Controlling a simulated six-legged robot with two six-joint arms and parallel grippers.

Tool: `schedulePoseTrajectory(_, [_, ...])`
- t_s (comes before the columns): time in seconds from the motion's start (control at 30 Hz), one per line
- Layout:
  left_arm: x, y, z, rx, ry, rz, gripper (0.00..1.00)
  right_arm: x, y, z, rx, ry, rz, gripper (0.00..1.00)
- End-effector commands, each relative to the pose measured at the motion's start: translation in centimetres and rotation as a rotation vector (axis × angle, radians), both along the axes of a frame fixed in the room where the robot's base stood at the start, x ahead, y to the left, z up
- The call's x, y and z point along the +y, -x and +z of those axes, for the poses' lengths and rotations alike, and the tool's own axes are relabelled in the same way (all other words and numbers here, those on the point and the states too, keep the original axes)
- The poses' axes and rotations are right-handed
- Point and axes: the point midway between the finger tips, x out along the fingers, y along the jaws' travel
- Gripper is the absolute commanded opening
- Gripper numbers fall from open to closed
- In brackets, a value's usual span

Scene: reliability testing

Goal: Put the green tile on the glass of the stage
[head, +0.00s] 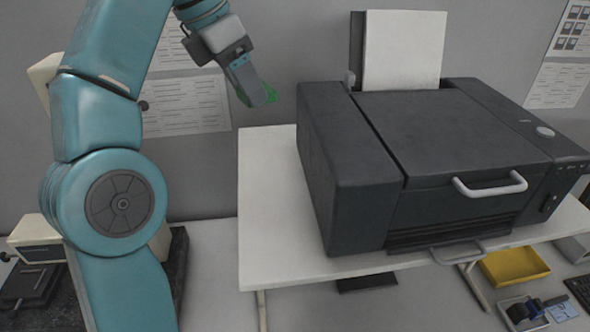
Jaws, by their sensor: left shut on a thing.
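My left gripper (256,93) is raised in the upper middle of the head view, above the back left edge of the white table. It is shut on the green tile (271,93); only a thin green edge shows beside the fingers. A machine at the far left, with a white head (37,240) and a dark base, may be the stage's instrument. My left arm covers much of it, and I cannot make out the stage glass. My right gripper is not in view.
A large dark printer (430,150) with a silver handle stands on the white table (265,215), right of my gripper. The table's left strip is bare. A yellow tray (515,266) and a small grey tray (540,312) lie low at the right. Paper sheets hang on the wall.

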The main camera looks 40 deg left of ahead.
Motion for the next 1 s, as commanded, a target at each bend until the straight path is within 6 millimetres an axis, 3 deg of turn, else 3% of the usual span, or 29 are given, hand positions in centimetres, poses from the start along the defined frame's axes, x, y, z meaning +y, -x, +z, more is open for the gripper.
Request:
schedulePoseTrajectory(0.2, [-0.2, 0.2, -3.1, 0.002, 0.002, 0.000, 0.22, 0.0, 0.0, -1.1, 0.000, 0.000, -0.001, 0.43])
schedulePoseTrajectory(0.3, [-0.1, 0.1, -7.1, 0.004, 0.001, 0.000, 0.22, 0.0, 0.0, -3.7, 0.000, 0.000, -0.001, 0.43])
schedulePoseTrajectory(0.6, [0.0, -0.1, -14.5, 0.003, 0.002, 0.001, 0.22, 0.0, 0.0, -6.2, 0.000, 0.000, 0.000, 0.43])
schedulePoseTrajectory(1.0, [0.1, -0.2, -19.4, 0.004, 0.001, 0.000, 0.22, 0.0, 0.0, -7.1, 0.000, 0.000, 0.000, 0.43])
